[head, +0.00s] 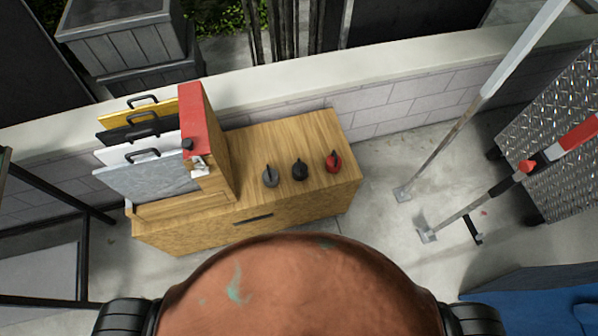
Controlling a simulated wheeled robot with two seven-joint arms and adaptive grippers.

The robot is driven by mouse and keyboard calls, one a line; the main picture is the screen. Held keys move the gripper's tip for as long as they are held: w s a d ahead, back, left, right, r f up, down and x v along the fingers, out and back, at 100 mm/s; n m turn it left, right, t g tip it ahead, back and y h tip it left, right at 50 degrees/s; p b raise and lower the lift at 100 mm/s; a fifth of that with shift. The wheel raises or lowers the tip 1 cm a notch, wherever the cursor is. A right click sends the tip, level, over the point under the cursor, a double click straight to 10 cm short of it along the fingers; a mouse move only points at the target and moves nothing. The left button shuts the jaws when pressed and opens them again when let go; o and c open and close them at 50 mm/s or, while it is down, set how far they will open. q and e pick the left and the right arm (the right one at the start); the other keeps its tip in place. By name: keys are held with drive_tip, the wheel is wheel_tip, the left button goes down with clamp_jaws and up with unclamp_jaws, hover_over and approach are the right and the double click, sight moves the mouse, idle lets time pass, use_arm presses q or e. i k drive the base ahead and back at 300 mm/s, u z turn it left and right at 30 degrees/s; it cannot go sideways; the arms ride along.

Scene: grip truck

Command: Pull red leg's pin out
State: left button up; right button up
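The red leg (577,134) is at the right edge of the head view. It is a slanted support with a red upper part, a black band and a grey lower tube ending in a square foot (427,236) on the concrete floor. A small red knob (526,167), which looks like its pin, sits at the black band. Whether the pin is seated or loose is too small to tell. Neither of my grippers shows in this view.
A pale leg (520,52) slants behind the red one. A diamond-plate metal panel (555,140) stands beside them. A wooden cabinet (290,150) with grey, black and red knobs stands left of centre. A blue object (545,305) is at the lower right. Bare floor (385,235) lies between cabinet and legs.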

sight(525, 166)
drive_tip(key=z, duration=1.85)
